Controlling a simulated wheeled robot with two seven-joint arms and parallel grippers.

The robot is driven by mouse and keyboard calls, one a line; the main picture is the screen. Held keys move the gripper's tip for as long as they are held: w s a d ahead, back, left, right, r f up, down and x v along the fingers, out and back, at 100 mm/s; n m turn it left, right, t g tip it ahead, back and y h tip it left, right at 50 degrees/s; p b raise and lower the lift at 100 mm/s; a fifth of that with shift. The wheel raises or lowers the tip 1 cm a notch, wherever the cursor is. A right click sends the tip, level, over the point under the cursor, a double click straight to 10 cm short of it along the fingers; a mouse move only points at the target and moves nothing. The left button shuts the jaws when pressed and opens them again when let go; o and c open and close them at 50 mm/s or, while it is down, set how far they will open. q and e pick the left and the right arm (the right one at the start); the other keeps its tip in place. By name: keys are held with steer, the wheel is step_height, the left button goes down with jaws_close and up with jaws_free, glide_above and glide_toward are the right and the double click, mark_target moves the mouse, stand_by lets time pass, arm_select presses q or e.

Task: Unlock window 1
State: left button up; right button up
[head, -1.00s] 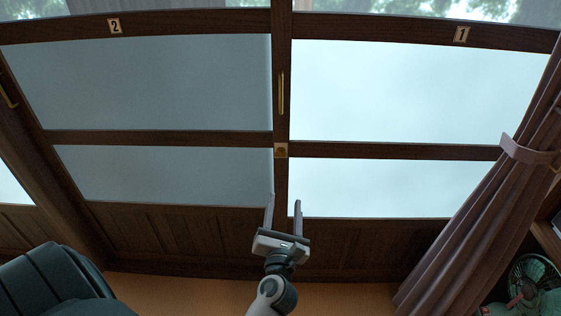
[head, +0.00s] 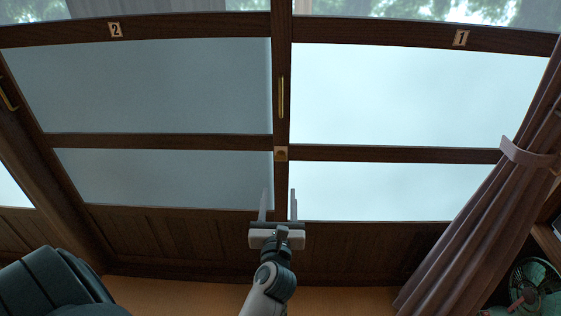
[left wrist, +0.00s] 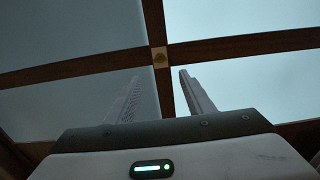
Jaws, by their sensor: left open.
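Window 1 (head: 415,95) is the bright frosted sliding panel on the right in the head view, with a "1" tag (head: 461,38) on its top rail. A small brass lock plate (head: 281,154) sits on the middle stile where the crossbars meet; it also shows in the left wrist view (left wrist: 159,57), beyond and between the fingers. My left gripper (head: 278,205) is open and empty, its fingers pointing up, just below the lock plate in the picture. The gap to the stile is hard to judge. My right gripper is not in view.
Window 2 (head: 160,90) is the darker panel on the left. A long brass handle (head: 281,97) is on the stile above the lock. A tied curtain (head: 475,225) hangs at the right, with a green fan (head: 530,280) beyond. A dark rounded piece (head: 55,285) fills the lower left.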

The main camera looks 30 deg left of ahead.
mark_target(280, 159)
arm_select(q)
steer(key=p+x, duration=0.1)
steer(key=x, duration=1.3)
steer(key=shift+w+a, duration=0.4)
steer(key=shift+w, duration=0.05)
steer(key=shift+w+a, duration=0.1)
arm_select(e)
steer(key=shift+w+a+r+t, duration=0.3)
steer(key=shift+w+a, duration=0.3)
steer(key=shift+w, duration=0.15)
